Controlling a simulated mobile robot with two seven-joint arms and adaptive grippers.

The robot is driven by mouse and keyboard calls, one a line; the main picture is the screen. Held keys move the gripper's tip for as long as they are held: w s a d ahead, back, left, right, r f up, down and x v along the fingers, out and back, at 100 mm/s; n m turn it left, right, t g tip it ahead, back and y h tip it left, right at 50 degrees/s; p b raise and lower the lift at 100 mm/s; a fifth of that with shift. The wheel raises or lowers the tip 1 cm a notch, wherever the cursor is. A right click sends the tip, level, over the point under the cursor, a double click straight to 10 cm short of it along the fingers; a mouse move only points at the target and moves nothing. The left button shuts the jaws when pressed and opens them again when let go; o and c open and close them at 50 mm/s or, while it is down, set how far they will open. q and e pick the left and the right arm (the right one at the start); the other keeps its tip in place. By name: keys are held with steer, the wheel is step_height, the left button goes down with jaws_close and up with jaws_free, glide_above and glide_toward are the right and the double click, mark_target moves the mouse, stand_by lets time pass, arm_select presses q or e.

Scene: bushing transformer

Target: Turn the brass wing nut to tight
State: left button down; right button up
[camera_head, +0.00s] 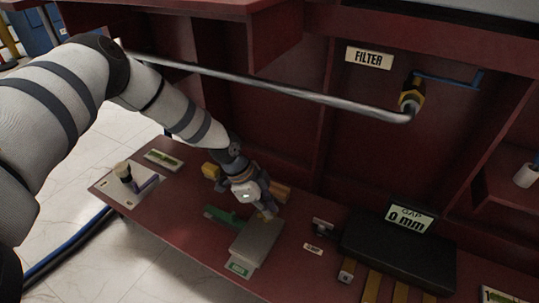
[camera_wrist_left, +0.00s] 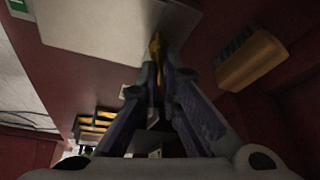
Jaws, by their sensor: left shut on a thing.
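My left gripper (camera_head: 264,208) reaches down from the left to the red bench, at the upper edge of a light grey block (camera_head: 258,243). In the left wrist view the two fingers (camera_wrist_left: 157,85) come together on a small brass piece, which looks like the brass wing nut (camera_wrist_left: 156,47). The fingers hide part of it, and its turn angle cannot be read. The grey block (camera_wrist_left: 95,28) lies beside it in that view. My right gripper is in neither view.
A metal pipe (camera_head: 270,90) crosses above the bench. A black box (camera_head: 398,248) with a "GAP 0 mm" display (camera_head: 408,219) stands to the right. A yellow block (camera_head: 281,192) is close to the gripper. A knob panel (camera_head: 112,190) is at the left.

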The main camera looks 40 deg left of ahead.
arm_select(q)
steer(key=shift+s+d+f+m+g+h+b, duration=0.15)
steer(key=shift+m+g+b, duration=0.1)
steer(key=shift+m+b, duration=0.3)
steer(key=shift+w+a+f+m+g+h+b, duration=0.15)
steer(key=shift+m+g+b, duration=0.2)
steer(key=shift+m, duration=0.3)
steer(key=shift+s+d+r+m+b, duration=0.1)
steer(key=shift+s+r+m+b, duration=0.05)
steer(key=shift+m+b, duration=0.8)
steer(key=shift+m+g, duration=0.25)
steer(key=shift+g, duration=0.05)
steer(key=c, duration=1.8)
jaws_free()
steer(key=shift+r, duration=0.1)
steer(key=w+v, duration=0.1)
steer(key=v, duration=1.1)
steer(key=shift+s, duration=0.4)
